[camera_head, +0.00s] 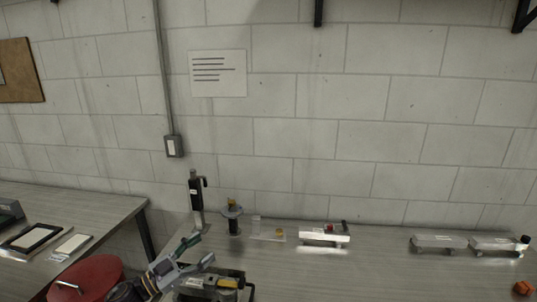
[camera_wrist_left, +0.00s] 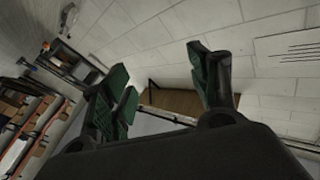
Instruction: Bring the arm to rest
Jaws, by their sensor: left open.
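My left gripper (camera_head: 198,254) is low in the head view, left of centre, in front of the workbench's left end. Its two fingers are spread apart with nothing between them. In the left wrist view the green-padded fingers (camera_wrist_left: 165,82) stand wide apart, with the block wall and a brown board behind the gap. My left arm comes in from the bottom left. My right gripper is in neither view.
The grey workbench (camera_head: 370,275) holds a black upright tool (camera_head: 196,196), a small round-topped device (camera_head: 233,220), silver trailer-like pieces (camera_head: 325,235) and an orange part (camera_head: 522,288). A dark fixture (camera_head: 214,287) lies close to the gripper. A red round top (camera_head: 90,275) is left.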

